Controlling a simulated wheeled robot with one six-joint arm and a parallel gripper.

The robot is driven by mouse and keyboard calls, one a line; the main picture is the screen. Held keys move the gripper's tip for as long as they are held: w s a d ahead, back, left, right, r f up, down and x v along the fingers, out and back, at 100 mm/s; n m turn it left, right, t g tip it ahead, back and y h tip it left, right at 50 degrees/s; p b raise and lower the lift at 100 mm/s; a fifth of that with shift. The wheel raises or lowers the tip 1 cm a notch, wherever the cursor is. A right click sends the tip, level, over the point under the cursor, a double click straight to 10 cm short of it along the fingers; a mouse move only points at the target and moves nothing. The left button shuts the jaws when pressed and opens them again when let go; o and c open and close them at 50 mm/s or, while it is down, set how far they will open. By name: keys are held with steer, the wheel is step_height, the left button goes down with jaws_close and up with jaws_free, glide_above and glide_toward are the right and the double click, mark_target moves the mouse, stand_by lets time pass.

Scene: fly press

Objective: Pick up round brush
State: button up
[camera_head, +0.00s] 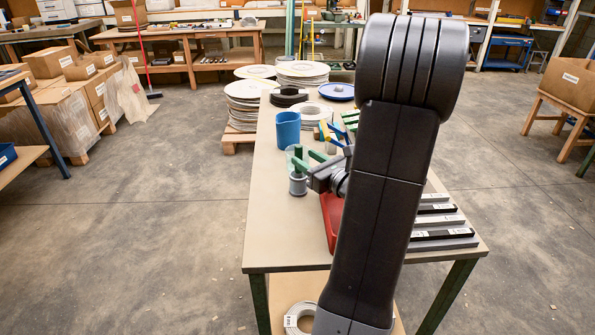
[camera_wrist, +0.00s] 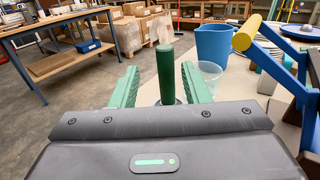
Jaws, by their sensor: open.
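The round brush (camera_head: 298,186) stands upright on the table (camera_head: 268,222), with its grey round body low and its green handle up. In the wrist view its dark green handle (camera_wrist: 165,72) rises between my two green fingers, with gaps visible on both sides. My gripper (camera_head: 308,162) is open and reaches to the left over the table around the handle's height. In the wrist view my gripper (camera_wrist: 159,82) has its fingers apart on either side of the handle. The brush's lower part is mostly hidden there by the gripper body.
A blue cup (camera_head: 288,129) stands behind the brush. A clear cup (camera_wrist: 209,78) is just right of the right finger in the wrist view. A blue frame with a yellow handle (camera_wrist: 247,33) is further right. A red tray (camera_head: 331,222) lies nearby. The table's front left is bare.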

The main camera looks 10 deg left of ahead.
mark_target(301, 155)
steer(key=w+a, duration=0.2)
steer(key=w, duration=0.1)
steer(key=shift+a+f, duration=0.25)
steer(key=shift+f, duration=0.05)
steer(key=shift+w+a, duration=0.3)
steer(key=shift+a, duration=0.15)
jaws_close()
